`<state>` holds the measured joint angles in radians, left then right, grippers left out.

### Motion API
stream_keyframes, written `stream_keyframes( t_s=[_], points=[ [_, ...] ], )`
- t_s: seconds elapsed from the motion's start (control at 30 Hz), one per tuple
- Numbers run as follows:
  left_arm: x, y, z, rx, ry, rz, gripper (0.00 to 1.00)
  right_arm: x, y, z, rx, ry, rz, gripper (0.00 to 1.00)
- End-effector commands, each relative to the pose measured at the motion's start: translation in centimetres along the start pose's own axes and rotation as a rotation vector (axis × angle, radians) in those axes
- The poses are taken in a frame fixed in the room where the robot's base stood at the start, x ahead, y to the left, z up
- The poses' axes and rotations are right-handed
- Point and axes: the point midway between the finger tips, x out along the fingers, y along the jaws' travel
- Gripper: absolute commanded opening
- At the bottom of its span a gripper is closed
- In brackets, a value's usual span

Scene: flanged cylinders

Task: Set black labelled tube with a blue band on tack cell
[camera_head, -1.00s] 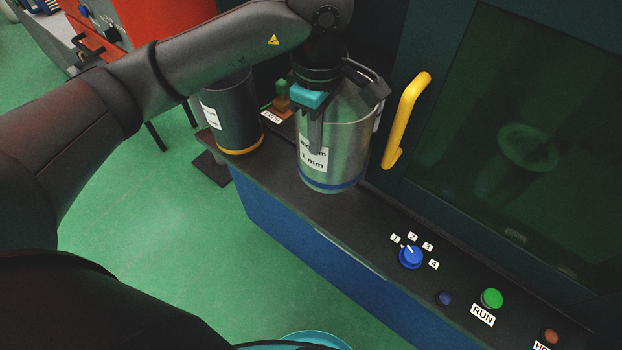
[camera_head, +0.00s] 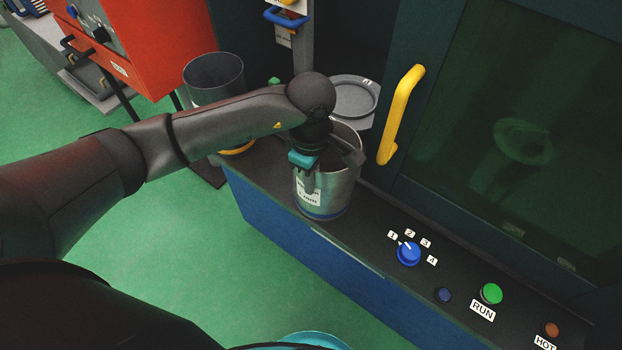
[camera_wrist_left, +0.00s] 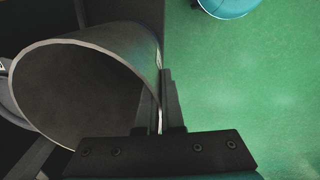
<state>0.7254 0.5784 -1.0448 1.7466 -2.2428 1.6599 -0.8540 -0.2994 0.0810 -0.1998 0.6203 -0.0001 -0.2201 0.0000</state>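The tube with a blue band (camera_head: 335,192) looks grey and metallic rather than black, with a white label partly hidden by my gripper. It is upright and open at the top, low at the dark ledge; I cannot tell whether its base touches. My left gripper (camera_head: 325,170) is at its rim and appears shut on its wall. In the left wrist view the tube (camera_wrist_left: 95,75) opens toward the camera, with the fingers (camera_wrist_left: 168,105) at its wall. The dark machine (camera_head: 405,45) has a window and a control ledge; no readable sign names the tack cell. My right gripper is not in view.
A dark tube with a yellow band (camera_head: 213,80) stands left, behind my arm. A round grey plate (camera_head: 355,97) lies behind the held tube. A yellow handle (camera_head: 400,115) is close on the right. A blue knob (camera_head: 409,253) and RUN button (camera_head: 491,293) are on the ledge.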

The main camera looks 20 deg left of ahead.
Motion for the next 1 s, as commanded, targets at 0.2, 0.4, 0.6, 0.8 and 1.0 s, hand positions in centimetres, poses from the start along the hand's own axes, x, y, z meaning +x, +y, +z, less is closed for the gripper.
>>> stream_keyframes(
  t_s=[0.2, 0.4, 0.6, 0.8, 1.0],
  points=[
    [-0.27, 0.26, 0.01, 0.000, -0.001, 0.009, 0.00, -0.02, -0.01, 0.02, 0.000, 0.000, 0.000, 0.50],
    [0.23, 0.05, -0.02, 0.000, 0.001, 0.001, 0.10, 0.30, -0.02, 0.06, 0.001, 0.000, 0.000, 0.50],
    [0.20, 0.04, -0.04, -0.001, 0.001, 0.001, 0.32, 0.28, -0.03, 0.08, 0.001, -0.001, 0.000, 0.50],
    [0.20, 0.04, -0.04, -0.001, 0.001, 0.001, 0.34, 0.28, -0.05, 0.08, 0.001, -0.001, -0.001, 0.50],
    [-0.49, 0.10, -0.04, -0.001, 0.000, 0.003, 0.34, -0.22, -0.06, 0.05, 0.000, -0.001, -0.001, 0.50]
  ],
)
